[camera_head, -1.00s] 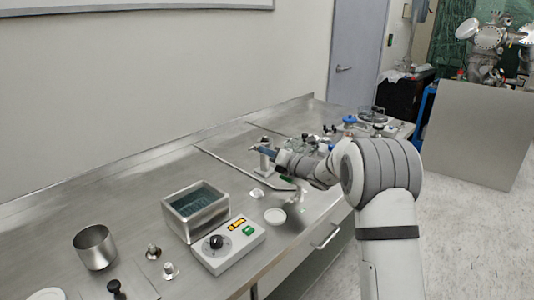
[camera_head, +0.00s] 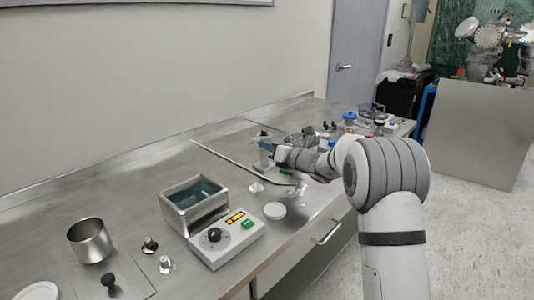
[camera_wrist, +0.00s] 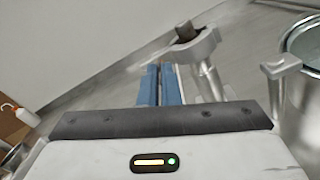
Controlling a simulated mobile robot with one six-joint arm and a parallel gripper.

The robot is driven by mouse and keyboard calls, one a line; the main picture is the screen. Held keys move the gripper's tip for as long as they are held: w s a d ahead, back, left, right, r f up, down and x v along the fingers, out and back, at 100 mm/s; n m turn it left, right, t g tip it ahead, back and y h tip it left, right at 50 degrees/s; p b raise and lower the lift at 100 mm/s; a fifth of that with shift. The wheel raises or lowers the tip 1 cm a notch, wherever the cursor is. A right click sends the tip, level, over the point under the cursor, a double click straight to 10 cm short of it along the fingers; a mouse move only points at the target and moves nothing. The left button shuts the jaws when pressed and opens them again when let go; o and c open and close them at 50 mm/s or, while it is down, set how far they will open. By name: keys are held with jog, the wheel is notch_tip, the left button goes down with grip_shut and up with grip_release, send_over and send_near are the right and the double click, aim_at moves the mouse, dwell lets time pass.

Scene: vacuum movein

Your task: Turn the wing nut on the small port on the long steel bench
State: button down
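A small upright metal port (camera_head: 263,161) stands on the long steel bench (camera_head: 130,185), at the near end of a thin rod. In the wrist view, a metal fitting with a brown top piece (camera_wrist: 186,32) and a slanted stem (camera_wrist: 209,80) stands just right of the fingers; I cannot tell whether the wing nut is part of it. My gripper (camera_wrist: 160,72) has two blue fingers side by side with only a narrow slit between them. Nothing shows between them. In the head view, my gripper (camera_head: 268,148) is beside the port's top; contact cannot be told.
A square metal bath (camera_head: 194,207), a control box with a knob (camera_head: 226,242) and a metal cup (camera_head: 91,240) stand nearer on the bench. Several small fittings and blue-capped jars (camera_head: 350,117) crowd the far end.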

jog(key=shift+f+n+b, duration=0.1)
jog(key=shift+n+b, duration=1.5)
jog(key=shift+b, duration=0.2)
jog(key=c, duration=2.1)
grip_release()
jog(key=o, duration=0.5)
jog(key=shift+c, duration=0.2)
jog(key=shift+v, duration=3.9)
